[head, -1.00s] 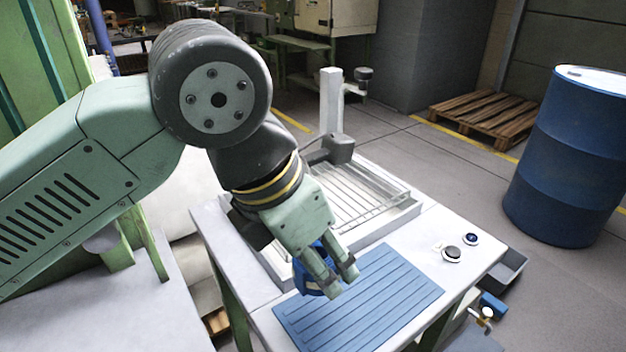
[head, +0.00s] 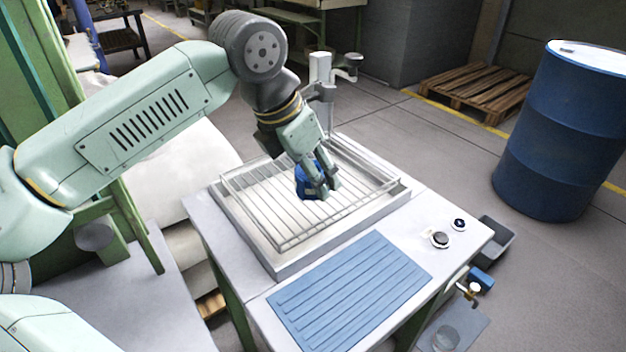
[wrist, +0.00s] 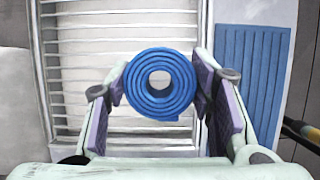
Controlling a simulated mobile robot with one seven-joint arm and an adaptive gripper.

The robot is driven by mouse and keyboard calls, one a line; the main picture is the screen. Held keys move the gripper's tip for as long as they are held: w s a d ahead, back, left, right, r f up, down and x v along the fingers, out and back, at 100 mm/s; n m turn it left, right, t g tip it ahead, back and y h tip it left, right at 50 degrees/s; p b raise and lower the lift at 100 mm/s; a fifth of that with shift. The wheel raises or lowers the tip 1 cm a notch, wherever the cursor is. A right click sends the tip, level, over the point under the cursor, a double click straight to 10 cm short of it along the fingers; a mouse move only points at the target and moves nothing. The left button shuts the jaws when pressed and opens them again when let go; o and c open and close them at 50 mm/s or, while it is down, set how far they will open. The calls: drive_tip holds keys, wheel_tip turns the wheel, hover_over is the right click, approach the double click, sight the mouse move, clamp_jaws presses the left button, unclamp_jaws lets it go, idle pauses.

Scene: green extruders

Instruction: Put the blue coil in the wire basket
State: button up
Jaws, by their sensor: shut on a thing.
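The blue coil (head: 308,180) is held between the fingers of my gripper (head: 328,193), over the middle of the wire basket (head: 281,243). In the wrist view the coil (wrist: 160,85) shows end-on as a spiral with a round hole, with a finger pad of my gripper (wrist: 158,100) on each side. The basket's wires (wrist: 115,46) lie beyond the coil there. The basket is a shallow wire frame in a pale tray on the white table. I cannot tell whether the coil touches the basket floor.
A blue ribbed mat (head: 350,290) lies bare in front of the basket. A pale post (head: 320,85) stands behind the basket. A blue drum (head: 560,130) and a wooden pallet (head: 478,88) are on the floor.

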sight(313, 203)
drive_tip(key=f, duration=0.1)
drive_tip(key=w+f+p, duration=0.1)
drive_tip(key=f, duration=0.1)
drive_tip(key=shift+f, duration=0.3)
drive_tip(key=shift+f+b, duration=0.15)
drive_tip(key=shift+b, duration=0.15)
drive_tip(key=o, duration=0.9)
drive_tip(key=shift+r, duration=0.25)
drive_tip(key=v, duration=1.2)
drive_tip(key=shift+d, duration=0.1)
